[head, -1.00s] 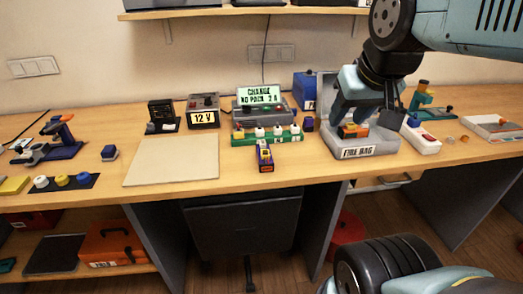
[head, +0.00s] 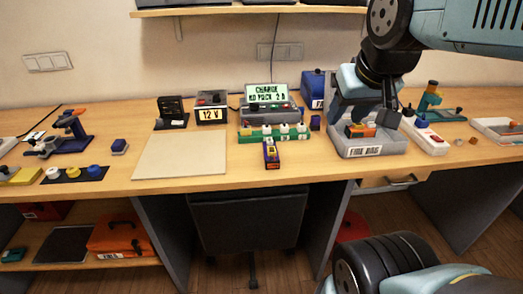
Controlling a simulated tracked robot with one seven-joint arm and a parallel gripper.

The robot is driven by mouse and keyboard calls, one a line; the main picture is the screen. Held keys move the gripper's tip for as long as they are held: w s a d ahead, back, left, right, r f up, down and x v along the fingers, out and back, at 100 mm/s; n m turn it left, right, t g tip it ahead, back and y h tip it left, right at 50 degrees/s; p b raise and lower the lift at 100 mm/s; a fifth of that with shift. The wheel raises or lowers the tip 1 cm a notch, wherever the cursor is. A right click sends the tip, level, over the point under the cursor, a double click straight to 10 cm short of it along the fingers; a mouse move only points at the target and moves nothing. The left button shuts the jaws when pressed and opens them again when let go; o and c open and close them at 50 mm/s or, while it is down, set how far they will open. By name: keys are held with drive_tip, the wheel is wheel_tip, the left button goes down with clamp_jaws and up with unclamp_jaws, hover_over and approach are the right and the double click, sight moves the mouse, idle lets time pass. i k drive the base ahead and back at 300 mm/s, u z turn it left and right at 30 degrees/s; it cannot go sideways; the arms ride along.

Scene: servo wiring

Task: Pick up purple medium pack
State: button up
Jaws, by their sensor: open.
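A purple pack (head: 271,154) with a yellow-orange label stands at the front middle of the bench, just in front of the green strip of white knobs (head: 272,133). A smaller dark purple block (head: 315,122) sits to the right of that strip. I cannot tell from size alone which is the medium one. My gripper (head: 366,118) is open, pointing down over the grey tray marked FIRE BAG (head: 372,151), right of the purple pack and apart from it. An orange and green pack (head: 360,130) lies in the tray, partly hidden by my gripper.
A charger with a lit screen (head: 266,95) stands behind the green strip. A 12 V box (head: 211,108) is to its left. A bare pale mat (head: 180,156) lies left of the purple pack. A white power strip (head: 424,136) lies right of the tray.

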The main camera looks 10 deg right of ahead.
sight(272, 161)
drive_tip(key=z, duration=0.8)
drive_tip(key=i, duration=0.1)
drive_tip(key=u, duration=2.75)
drive_tip(key=k, duration=1.85)
drive_tip(key=z, duration=0.85)
drive_tip(key=i, duration=1)
